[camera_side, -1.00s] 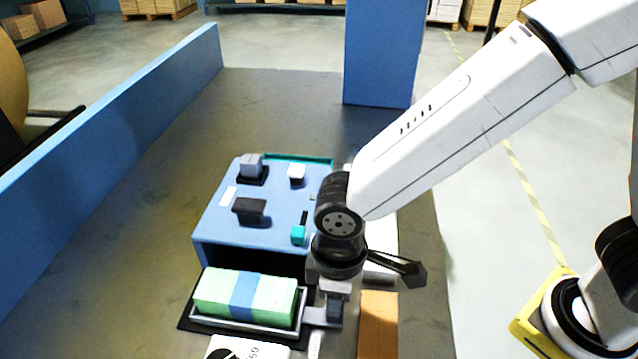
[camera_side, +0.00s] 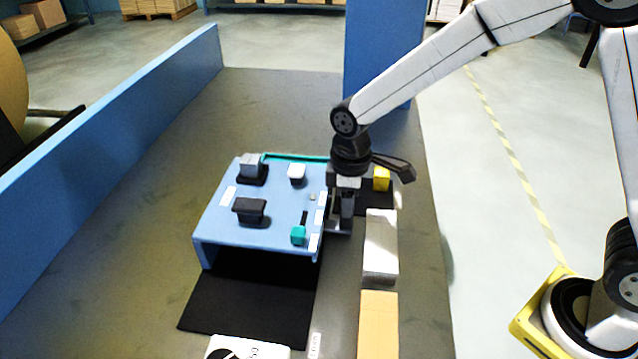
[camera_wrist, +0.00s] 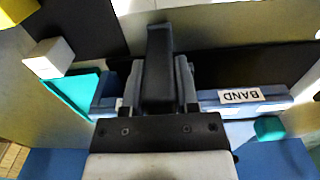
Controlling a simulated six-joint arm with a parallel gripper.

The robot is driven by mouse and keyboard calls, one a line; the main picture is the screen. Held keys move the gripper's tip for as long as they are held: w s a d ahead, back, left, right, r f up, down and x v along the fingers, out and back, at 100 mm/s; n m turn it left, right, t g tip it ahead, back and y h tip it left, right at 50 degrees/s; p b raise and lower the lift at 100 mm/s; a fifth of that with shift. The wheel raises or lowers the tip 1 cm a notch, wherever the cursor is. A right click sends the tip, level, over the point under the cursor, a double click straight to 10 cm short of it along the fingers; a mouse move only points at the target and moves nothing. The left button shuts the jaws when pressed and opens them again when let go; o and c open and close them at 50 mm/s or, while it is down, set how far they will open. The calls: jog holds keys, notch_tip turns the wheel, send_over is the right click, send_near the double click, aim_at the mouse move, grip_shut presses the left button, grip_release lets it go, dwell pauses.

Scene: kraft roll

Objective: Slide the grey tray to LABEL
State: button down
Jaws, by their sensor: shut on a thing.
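My gripper (camera_side: 344,210) is at the right side of the blue machine (camera_side: 275,213), low and pointing down. It is shut on the grey tray's handle (camera_side: 338,231), which sticks out beside the machine. The rest of the grey tray and the green stack it carried are hidden under the machine's top. In the wrist view my gripper (camera_wrist: 160,75) is beside a blue-grey edge with a tag reading BAND (camera_wrist: 240,95). No tag reading LABEL is legible.
A black mat (camera_side: 248,305) lies bare in front of the machine. A grey block (camera_side: 381,245) and a cardboard box (camera_side: 378,325) stand to the right. A yellow cube (camera_side: 381,179) is behind my gripper. A white dial device (camera_side: 250,349) is at the front edge.

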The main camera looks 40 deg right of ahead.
jog(key=shift+w+d+r, duration=0.1)
jog(key=shift+w+d, duration=1.1)
jog(key=shift+w, duration=0.05)
jog(key=shift+w+d, duration=0.1)
jog(key=shift+c, duration=1.8)
grip_release()
jog(key=shift+r, duration=0.15)
notch_tip(320, 180, up, 7)
jog(key=shift+r, duration=0.2)
